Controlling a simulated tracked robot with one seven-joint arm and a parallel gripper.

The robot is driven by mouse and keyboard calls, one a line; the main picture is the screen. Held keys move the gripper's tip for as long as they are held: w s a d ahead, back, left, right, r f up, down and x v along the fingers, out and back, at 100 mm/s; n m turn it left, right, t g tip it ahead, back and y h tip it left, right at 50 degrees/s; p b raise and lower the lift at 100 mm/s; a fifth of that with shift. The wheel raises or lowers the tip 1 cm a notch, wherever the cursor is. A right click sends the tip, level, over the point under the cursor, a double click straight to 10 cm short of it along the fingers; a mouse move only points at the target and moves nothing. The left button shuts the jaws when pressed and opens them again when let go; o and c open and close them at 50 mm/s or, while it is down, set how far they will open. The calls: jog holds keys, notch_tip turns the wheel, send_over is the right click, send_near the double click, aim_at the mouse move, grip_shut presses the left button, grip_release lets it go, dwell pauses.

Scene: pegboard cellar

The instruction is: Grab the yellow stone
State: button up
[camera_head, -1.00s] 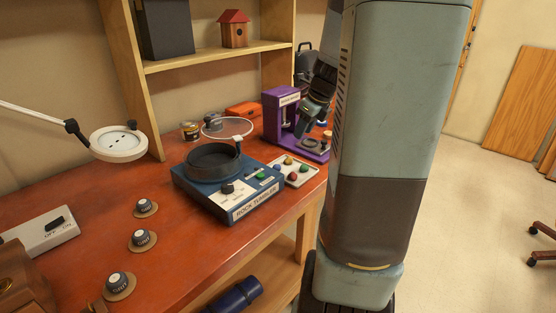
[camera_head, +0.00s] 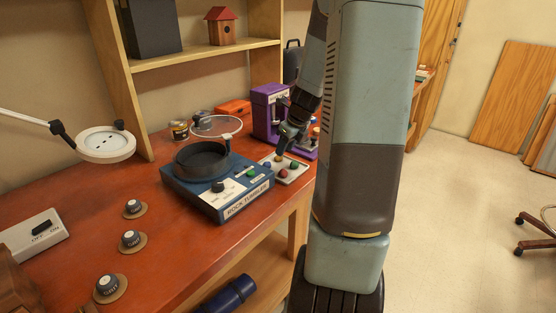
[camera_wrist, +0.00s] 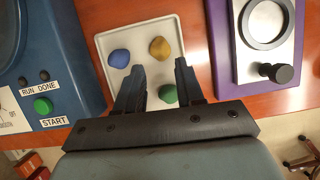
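The yellow stone (camera_wrist: 159,48) lies on a white tray (camera_wrist: 176,27) in the wrist view, just beyond my fingertips and roughly between their lines. It also shows small in the head view (camera_head: 279,159), close under my gripper (camera_head: 285,149). In the wrist view my gripper (camera_wrist: 160,66) is open and empty above the tray. A blue stone (camera_wrist: 119,58) lies left of the yellow one. A green stone (camera_wrist: 168,94) shows between the fingers, partly covered. A red stone (camera_head: 283,174) shows in the head view; it is hidden in the wrist view.
The blue rock tumbler (camera_head: 222,187) stands left of the tray. A purple machine (camera_head: 266,112) stands behind it; in the wrist view its base (camera_wrist: 222,50) is close on the right. The bench's front edge is near the tray.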

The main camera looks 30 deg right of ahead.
aim_at(278, 157)
jog(key=shift+w+x, duration=0.25)
jog(key=shift+x, duration=1.9)
jog(key=shift+a+r, duration=0.1)
jog(key=c, duration=0.7)
